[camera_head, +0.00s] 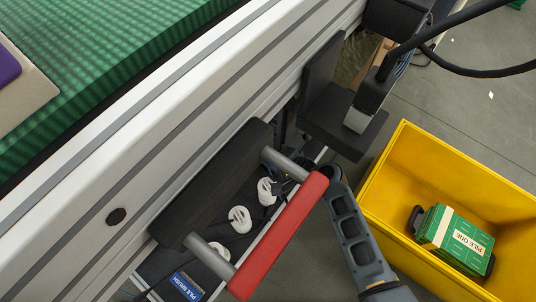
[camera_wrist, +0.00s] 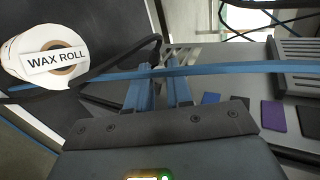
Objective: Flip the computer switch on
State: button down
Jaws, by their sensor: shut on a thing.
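No computer or switch can be made out for certain in either view. In the wrist view my gripper (camera_wrist: 158,78) shows two blue fingers with a narrow gap between them. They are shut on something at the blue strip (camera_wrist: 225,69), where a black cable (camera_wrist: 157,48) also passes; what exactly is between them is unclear. In the head view my grey arm reaches in from the bottom, and its end is partly hidden by a red bar (camera_head: 282,232) beside the white workbench (camera_head: 200,105).
A white roll labelled WAX ROLL (camera_wrist: 45,48) is at the left of the wrist view. A yellow bin (camera_head: 398,160) with a green box (camera_head: 455,240) stands right of my arm. White rings (camera_head: 240,218) lie behind the red bar. A black bracket (camera_head: 340,120) juts from the bench.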

jog(key=c, duration=1.3)
grip_release()
jog(key=shift+d+r, duration=0.1)
jog(key=p+v, duration=0.2)
jog(key=v, duration=0.5)
jog(key=shift+s+d+p, duration=0.25)
jog(key=shift+p, duration=0.1)
